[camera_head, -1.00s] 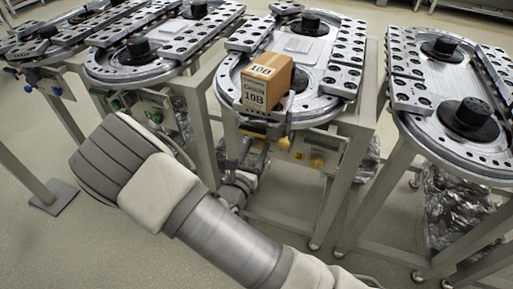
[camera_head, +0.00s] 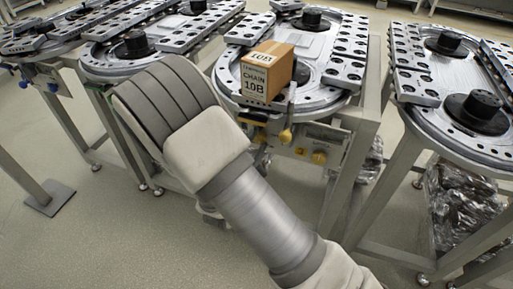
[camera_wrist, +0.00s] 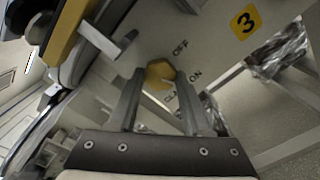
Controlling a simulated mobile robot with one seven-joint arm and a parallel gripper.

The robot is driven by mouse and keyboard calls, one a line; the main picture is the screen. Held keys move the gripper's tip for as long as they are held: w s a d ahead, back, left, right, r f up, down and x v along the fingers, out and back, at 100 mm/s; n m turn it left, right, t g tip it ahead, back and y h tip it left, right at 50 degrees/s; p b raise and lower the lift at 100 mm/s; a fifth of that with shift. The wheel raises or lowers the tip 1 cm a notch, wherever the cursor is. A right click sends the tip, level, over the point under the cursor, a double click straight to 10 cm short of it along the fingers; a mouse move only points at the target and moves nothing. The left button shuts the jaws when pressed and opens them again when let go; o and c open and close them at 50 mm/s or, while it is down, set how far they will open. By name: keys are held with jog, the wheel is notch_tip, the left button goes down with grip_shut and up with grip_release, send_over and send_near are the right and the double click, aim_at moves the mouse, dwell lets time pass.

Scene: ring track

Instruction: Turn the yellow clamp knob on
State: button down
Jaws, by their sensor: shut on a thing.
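In the wrist view a yellow knob (camera_wrist: 160,73) stands on a grey panel, with OFF printed to its upper right and ON to its right. My gripper (camera_wrist: 160,79) has its two fingers on either side of this knob and is shut on it. A pale mark shows on the knob; its exact direction is hard to read. That view shows a yellow knob (camera_head: 319,156) and a yellow part (camera_head: 285,136) on the front of the middle station; I cannot tell which, if either, is the held knob.
A yellow part (camera_wrist: 68,28) with a grey bar is close to the left finger in the wrist view. A yellow label with a 3 (camera_wrist: 244,21) is on the panel. A carton marked CHAIN 10B (camera_head: 266,74) sits on the middle ring track (camera_head: 325,98). Other tracks stand either side.

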jog(key=m+b, duration=0.2)
jog(key=shift+f+m, duration=0.25)
jog(key=shift+m, duration=0.05)
jog(key=shift+r+m+b, duration=0.15)
jog(key=shift+m+b, duration=0.95)
jog(key=shift+b, duration=0.25)
jog(key=shift+r, duration=0.1)
jog(key=shift+c, duration=1.7)
grip_release()
jog(key=shift+s, duration=0.1)
jog(key=p+v, duration=0.2)
jog(key=v, duration=1.5)
jog(key=shift+s, duration=0.15)
